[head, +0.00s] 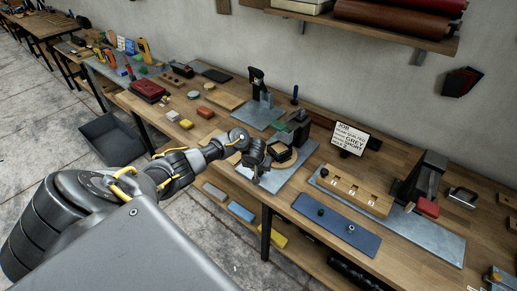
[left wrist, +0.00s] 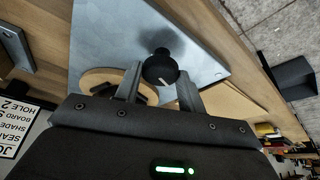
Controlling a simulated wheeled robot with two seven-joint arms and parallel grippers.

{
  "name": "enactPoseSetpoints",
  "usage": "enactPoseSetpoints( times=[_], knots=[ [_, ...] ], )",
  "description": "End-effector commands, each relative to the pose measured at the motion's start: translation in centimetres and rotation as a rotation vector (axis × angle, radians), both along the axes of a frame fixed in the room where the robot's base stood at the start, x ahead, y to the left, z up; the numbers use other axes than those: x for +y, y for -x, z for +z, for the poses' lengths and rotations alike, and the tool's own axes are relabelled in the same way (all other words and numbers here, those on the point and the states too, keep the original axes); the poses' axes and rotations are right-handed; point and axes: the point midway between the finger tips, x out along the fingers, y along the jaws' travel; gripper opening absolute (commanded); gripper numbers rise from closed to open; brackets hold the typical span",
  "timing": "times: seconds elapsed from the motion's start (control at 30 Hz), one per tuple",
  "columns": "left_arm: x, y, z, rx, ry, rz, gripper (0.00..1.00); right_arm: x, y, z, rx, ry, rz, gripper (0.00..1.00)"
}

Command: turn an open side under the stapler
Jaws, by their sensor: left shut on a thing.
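My left gripper (head: 262,170) is over a grey metal plate on the bench. In the left wrist view its two fingers (left wrist: 158,88) are shut on a round black knob (left wrist: 160,68) with a white line. Tan board edges show on both sides of the fingers, at the left (left wrist: 98,80) and right (left wrist: 235,104). In the head view a small tan piece with dark edging (head: 281,155) sits just right of the gripper. A dark upright device (head: 299,124), perhaps the stapler, stands close behind it. The gripper hides part of the work. My right gripper is not in view.
A job card (head: 349,139) stands to the right. A wooden board with holes (head: 355,190) and a blue mat (head: 336,223) lie nearer. A black clamp-like device (head: 420,178) stands farther right. Coloured blocks (head: 205,112) lie to the left. The wall closes off the back.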

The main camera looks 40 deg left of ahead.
Motion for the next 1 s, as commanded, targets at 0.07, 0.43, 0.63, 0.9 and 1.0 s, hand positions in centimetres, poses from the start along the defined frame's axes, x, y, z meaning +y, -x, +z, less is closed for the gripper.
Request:
enactPoseSetpoints(
  times=[0.07,0.43,0.63,0.9,1.0],
  knots=[
    [-0.06,-0.03,-0.04,-0.001,0.002,0.067,0.17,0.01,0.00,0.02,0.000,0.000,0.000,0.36],
    [-0.04,-0.10,0.00,0.001,-0.002,0.297,0.17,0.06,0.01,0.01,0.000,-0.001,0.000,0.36],
    [-0.03,-0.17,0.06,-0.001,-0.002,0.354,0.17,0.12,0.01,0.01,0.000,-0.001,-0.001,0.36],
    [0.04,-0.20,0.12,-0.002,-0.003,0.378,0.17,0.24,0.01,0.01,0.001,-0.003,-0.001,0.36],
    [0.05,-0.22,0.13,-0.003,-0.003,0.379,0.17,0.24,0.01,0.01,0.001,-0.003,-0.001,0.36]
  ],
)
